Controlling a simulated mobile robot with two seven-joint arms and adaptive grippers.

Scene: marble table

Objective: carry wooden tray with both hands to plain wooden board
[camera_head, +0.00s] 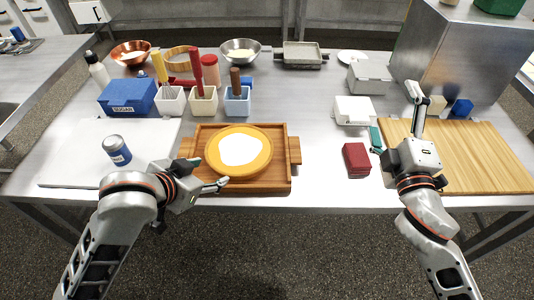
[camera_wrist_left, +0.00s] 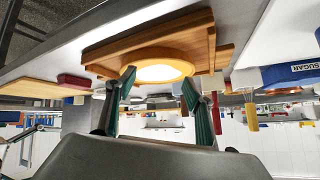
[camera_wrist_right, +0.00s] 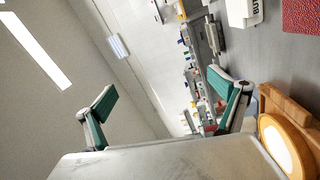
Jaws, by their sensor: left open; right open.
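The wooden tray (camera_head: 282,183) sits at the middle of the table's front, with a handle on its left and right ends. It carries an orange plate (camera_head: 215,148) with a white centre. The plain wooden board (camera_head: 475,160) lies flat at the right. My left gripper (camera_head: 205,178) is open and empty by the tray's front left corner; the tray (camera_wrist_left: 110,50) shows upside down beyond its fingers in the left wrist view. My right gripper (camera_head: 398,118) is open and empty, above the board's left edge and well right of the tray. Tray contact is unclear on the left.
A dark red box (camera_head: 356,160) and white boxes (camera_head: 352,111) stand between tray and board. A blue sugar box (camera_head: 127,96) and utensil holders (camera_head: 203,103) stand behind the tray.

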